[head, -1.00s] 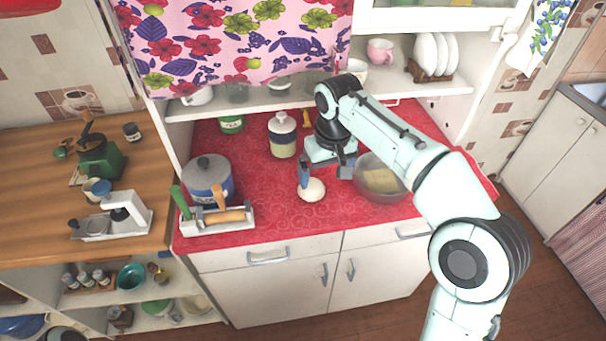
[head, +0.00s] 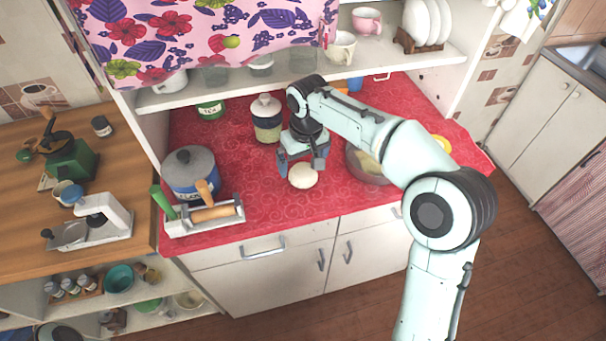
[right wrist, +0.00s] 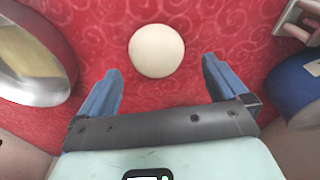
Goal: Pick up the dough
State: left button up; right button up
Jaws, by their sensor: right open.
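The dough (head: 303,176) is a pale round ball on the red oilcloth, near the front middle of the counter. My right gripper (head: 300,171) is directly behind and above it, with its fingers apart. In the right wrist view the dough (right wrist: 156,51) lies ahead of the fingertips, centred between the two blue fingers of the open gripper (right wrist: 160,76). Nothing is between the fingers themselves. My left gripper is not in view.
A metal bowl (head: 356,166) stands just right of the dough, partly hidden by my arm. A lidded blue pot (head: 192,176) and a white holder with a rolling pin (head: 212,213) stand to the left. A jar (head: 267,122) stands behind. Bare oilcloth (head: 272,200) lies around the dough.

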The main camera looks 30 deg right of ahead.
aim_at(303, 170)
jog(key=f, duration=0.4)
jog(key=shift+w+d+f, duration=0.25)
jog(key=shift+w+f, duration=0.05)
jog(key=shift+c, duration=0.3)
jog(key=c, duration=0.9)
jog(key=shift+c, duration=0.2)
jog(key=shift+r, duration=0.1)
